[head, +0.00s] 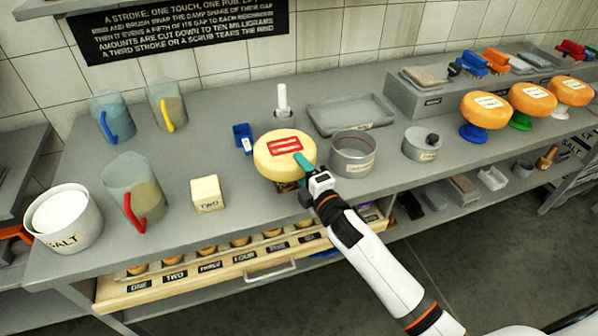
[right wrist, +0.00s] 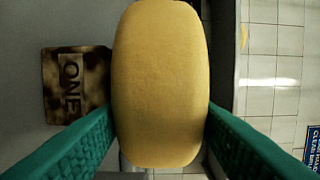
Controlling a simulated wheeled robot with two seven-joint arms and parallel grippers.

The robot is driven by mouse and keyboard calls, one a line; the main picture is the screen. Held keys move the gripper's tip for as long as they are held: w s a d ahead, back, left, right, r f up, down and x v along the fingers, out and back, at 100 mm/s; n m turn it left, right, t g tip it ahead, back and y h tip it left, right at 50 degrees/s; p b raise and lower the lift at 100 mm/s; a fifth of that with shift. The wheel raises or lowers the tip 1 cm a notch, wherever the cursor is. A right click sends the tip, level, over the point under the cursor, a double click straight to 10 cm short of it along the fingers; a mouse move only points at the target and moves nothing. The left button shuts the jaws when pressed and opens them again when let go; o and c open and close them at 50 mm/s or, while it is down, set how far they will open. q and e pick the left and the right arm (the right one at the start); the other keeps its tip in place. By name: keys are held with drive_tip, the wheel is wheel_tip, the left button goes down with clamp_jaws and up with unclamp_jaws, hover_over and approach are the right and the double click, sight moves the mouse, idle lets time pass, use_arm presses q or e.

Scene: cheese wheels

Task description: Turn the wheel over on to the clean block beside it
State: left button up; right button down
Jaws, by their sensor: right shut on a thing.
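The yellow cheese wheel (head: 285,150) has a red label on its upper face. It is level, just above or on the brown-stained block ONE (head: 290,186), mostly hidden under it; I cannot tell whether they touch. My right gripper (head: 305,165) is shut on the wheel from its near right side. In the right wrist view the wheel (right wrist: 160,85) fills the space between the teal fingers, and the stained block ONE (right wrist: 75,85) shows at left. The clean pale block TWO (head: 207,194) stands left of the wheel, apart from it, its top bare. My left gripper is not in view.
A red-handled jug (head: 133,192) and a salt tub (head: 64,218) stand left of block TWO. A small blue box (head: 243,138) and a white-handled tool (head: 282,100) are behind the wheel. A round metal ring (head: 352,153) is close at right. Other wheels (head: 487,108) stand far right.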

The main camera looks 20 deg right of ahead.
wheel_tip(320, 180, up, 8)
drive_tip(key=shift+r, duration=0.25)
drive_tip(key=shift+r+p, duration=0.45)
drive_tip(key=shift+r, duration=0.05)
drive_tip(key=shift+r+p, duration=1.15)
drive_tip(key=shift+p, duration=0.15)
drive_tip(key=shift+f, duration=0.1)
